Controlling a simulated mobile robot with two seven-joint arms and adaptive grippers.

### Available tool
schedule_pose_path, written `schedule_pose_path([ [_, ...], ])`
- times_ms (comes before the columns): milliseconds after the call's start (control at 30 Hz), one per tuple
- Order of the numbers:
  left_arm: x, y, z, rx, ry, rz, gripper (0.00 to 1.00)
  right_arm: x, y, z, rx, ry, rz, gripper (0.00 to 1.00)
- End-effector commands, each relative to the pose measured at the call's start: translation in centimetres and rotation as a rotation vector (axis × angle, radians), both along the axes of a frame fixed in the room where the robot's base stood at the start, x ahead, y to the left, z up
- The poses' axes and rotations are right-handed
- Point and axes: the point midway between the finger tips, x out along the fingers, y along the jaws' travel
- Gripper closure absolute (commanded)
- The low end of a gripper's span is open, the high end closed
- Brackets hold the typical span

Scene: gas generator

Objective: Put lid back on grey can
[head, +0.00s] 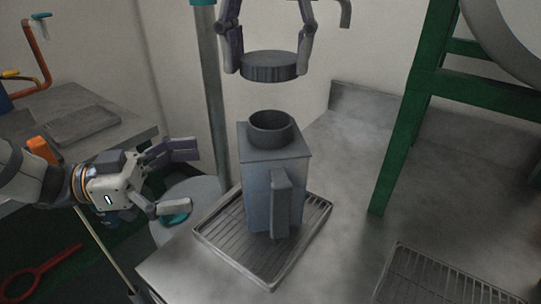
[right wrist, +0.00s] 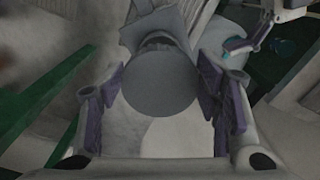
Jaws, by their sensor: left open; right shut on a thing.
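The grey can (head: 262,185) stands upright on a slatted drip tray (head: 218,238), its handle towards the front and its round neck (head: 270,134) uncovered on top. My right gripper (head: 268,66) comes down from the top of the head view, shut on the round grey lid (head: 268,72). It holds the lid roughly level above the neck, with a clear gap between them. The lid (right wrist: 160,84) also fills the middle of the right wrist view between both fingers, with the can partly hidden behind it. My left gripper (head: 172,178) is open and empty, left of the can.
A green metal frame (head: 397,140) stands on the counter to the right. A second slatted tray (head: 430,280) lies at the front right. A grey bench (head: 70,108) is at the back left. The counter (head: 345,170) right of the can is clear.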

Motion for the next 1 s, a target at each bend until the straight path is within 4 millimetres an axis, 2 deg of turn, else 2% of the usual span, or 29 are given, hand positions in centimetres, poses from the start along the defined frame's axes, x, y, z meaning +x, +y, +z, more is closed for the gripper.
schedule_pose_path([
  [500,1.5,-9.4,0.0,0.0,-0.001,-0.001,0.0,0.0,0.0,0.0,0.0,0.0,0.0,0.6],
  [700,1.7,-11.0,0.0,0.001,0.001,0.001,0.0,0.0,0.0,0.0,0.0,0.0,0.0,0.6],
  [1000,1.8,-11.1,0.0,0.001,0.0,0.001,0.0,0.0,0.0,0.0,0.0,0.0,0.0,0.6],
])
